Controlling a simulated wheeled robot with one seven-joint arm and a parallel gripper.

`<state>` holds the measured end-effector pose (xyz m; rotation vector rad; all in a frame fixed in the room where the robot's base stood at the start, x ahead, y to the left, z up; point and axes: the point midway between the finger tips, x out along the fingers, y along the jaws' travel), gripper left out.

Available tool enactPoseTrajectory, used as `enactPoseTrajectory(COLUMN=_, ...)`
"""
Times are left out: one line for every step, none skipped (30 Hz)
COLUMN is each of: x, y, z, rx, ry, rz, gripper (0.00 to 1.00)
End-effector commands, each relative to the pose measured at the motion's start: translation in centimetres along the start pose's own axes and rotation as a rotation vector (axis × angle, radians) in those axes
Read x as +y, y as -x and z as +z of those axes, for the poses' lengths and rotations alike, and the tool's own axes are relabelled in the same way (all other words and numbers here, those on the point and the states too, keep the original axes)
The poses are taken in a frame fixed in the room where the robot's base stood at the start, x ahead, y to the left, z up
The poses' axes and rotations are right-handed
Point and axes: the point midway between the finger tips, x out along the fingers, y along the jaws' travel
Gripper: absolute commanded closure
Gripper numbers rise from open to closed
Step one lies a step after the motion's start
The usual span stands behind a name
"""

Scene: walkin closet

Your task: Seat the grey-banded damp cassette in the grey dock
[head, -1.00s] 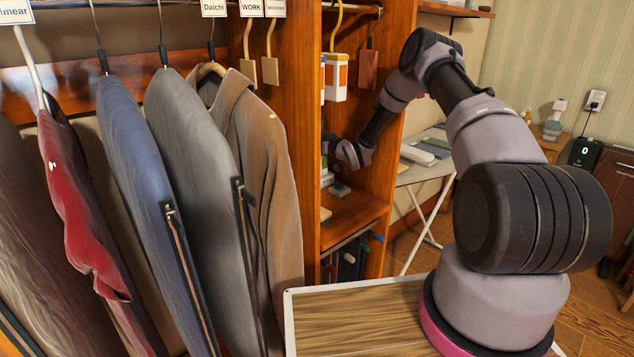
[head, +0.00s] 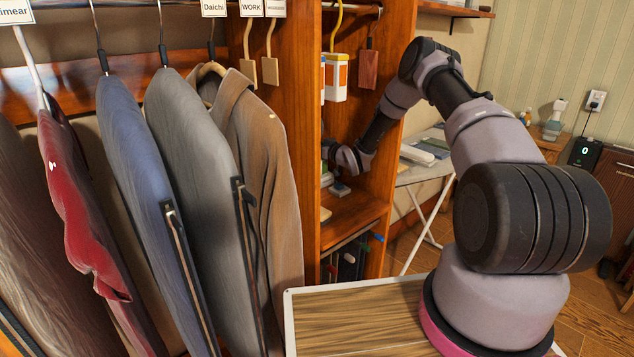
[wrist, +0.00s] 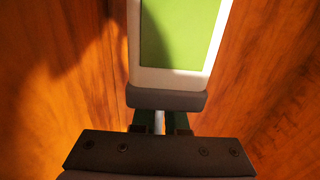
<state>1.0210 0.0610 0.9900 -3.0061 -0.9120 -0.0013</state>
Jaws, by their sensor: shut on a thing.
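In the wrist view a white cassette (wrist: 172,76) with a green face and a grey band (wrist: 166,99) across its near end is in front of my gripper (wrist: 161,124). The dark fingers are shut on a narrow pale part at the cassette's grey-banded end. In the head view my wrist reaches into the wooden cabinet compartment, and the fingers are largely hidden behind the left partition. A small grey block (head: 340,190) lies on the shelf under my wrist; I cannot tell whether it is the grey dock.
Wooden walls stand close on both sides in the wrist view. A white-and-orange cassette (head: 336,78) and a red-brown tag (head: 369,69) hang above in the cabinet. Hanging garments (head: 190,150) fill the left. The shelf (head: 352,212) has some bare wood in front.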

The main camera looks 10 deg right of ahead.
Motion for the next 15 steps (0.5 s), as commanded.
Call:
enactPoseTrajectory(x=0.01, y=-0.03, z=-0.09, rx=0.001, ry=0.001, rz=0.000, gripper=1.00)
enactPoseTrajectory(x=0.01, y=-0.03, z=-0.09, rx=0.001, ry=0.001, rz=0.000, gripper=1.00)
enactPoseTrajectory(x=0.01, y=-0.03, z=-0.09, rx=0.001, ry=0.001, rz=0.000, gripper=0.74)
enactPoseTrajectory(x=0.01, y=-0.03, z=-0.08, rx=0.001, ry=0.001, rz=0.000, gripper=0.62)
enactPoseTrajectory(x=0.00, y=-0.03, z=-0.08, rx=0.001, ry=0.001, rz=0.000, gripper=0.54)
enactPoseTrajectory(x=0.00, y=-0.02, z=-0.07, rx=0.001, ry=0.000, rz=0.000, gripper=0.54)
enactPoseTrajectory(x=0.00, y=-0.02, z=-0.06, rx=0.001, ry=0.000, rz=0.000, gripper=0.54)
enactPoseTrajectory(x=0.00, y=-0.02, z=-0.05, rx=0.001, ry=0.000, rz=0.000, gripper=0.54)
enactPoseTrajectory(x=0.00, y=-0.02, z=-0.04, rx=0.001, ry=0.000, rz=0.000, gripper=0.54)
enactPoseTrajectory(x=0.00, y=-0.01, z=-0.04, rx=0.000, ry=0.000, rz=0.000, gripper=0.54)
enactPoseTrajectory(x=0.00, y=-0.01, z=-0.03, rx=0.000, ry=0.000, rz=0.000, gripper=0.54)
enactPoseTrajectory(x=-0.01, y=0.02, z=0.06, rx=-0.001, ry=-0.001, rz=0.000, gripper=0.54)
enactPoseTrajectory(x=0.00, y=0.03, z=0.06, rx=-0.001, ry=-0.001, rz=0.000, gripper=0.54)
enactPoseTrajectory(x=0.01, y=0.08, z=0.07, rx=-0.001, ry=-0.001, rz=0.000, gripper=0.54)
enactPoseTrajectory(x=0.03, y=0.22, z=0.06, rx=-0.001, ry=-0.001, rz=0.000, gripper=0.54)
